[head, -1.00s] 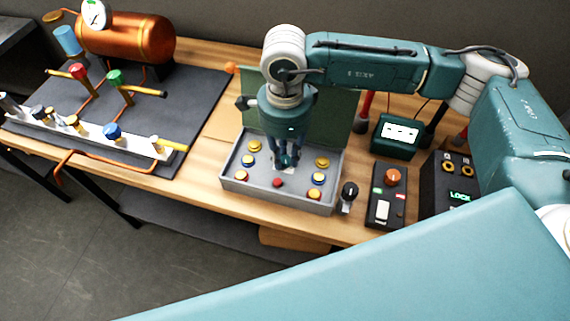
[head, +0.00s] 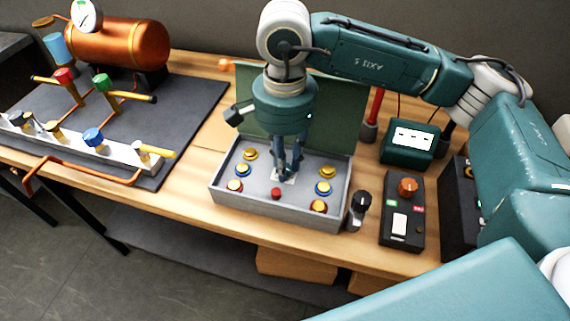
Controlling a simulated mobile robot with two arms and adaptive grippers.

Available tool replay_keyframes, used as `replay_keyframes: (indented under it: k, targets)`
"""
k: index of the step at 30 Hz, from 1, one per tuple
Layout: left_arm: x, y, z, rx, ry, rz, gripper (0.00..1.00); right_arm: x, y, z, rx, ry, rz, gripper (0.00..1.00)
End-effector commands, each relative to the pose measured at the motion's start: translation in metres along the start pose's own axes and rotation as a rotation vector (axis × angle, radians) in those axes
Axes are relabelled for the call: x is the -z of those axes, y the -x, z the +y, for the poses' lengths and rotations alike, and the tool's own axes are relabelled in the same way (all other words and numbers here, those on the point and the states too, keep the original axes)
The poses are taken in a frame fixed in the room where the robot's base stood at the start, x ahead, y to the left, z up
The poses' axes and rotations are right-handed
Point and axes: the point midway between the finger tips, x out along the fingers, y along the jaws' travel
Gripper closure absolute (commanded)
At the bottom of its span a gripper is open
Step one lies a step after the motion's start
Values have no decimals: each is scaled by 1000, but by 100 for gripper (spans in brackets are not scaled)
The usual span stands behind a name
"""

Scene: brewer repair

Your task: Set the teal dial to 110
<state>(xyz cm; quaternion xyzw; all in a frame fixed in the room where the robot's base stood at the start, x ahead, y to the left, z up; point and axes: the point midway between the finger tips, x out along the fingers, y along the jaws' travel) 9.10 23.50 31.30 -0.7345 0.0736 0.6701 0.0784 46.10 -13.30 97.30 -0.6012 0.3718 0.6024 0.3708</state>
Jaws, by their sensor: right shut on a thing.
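My right gripper (head: 288,172) points straight down into the shallow grey open box (head: 285,214), at the middle of its panel. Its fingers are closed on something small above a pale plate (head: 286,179). This seems to be the teal dial, but the fingers cover it and I cannot make out its pointer or its scale. Yellow and blue round knobs sit on both sides of the fingers, with a red button (head: 276,194) in front. My left gripper is not in view.
The box's green lid (head: 345,105) stands open behind. To the right are a black-topped knob (head: 361,201), a black control box (head: 403,212) with an orange knob and a teal meter (head: 409,142). At left, a copper boiler (head: 118,42) and valve pipes stand on a dark mat (head: 196,105).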

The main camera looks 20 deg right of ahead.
Motion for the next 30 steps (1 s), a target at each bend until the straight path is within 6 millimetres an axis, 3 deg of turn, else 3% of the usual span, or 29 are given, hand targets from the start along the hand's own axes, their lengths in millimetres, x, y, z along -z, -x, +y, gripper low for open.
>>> replay_keyframes:
  k: [11, 12, 15, 25, 30]
  targets:
    - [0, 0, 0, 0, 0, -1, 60, 1, 4, -3, 12, 1, 2, 100]
    - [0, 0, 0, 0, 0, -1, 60, 1, 4, -3, 12, 1, 2, 76]
    - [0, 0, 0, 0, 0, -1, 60, 1, 4, -2, 10, 1, 1, 59]
    - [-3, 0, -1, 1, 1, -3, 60, 0, 4, -1, 5, 2, 1, 59]
    - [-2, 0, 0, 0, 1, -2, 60, 0, 27, -2, 9, 3, 1, 59]
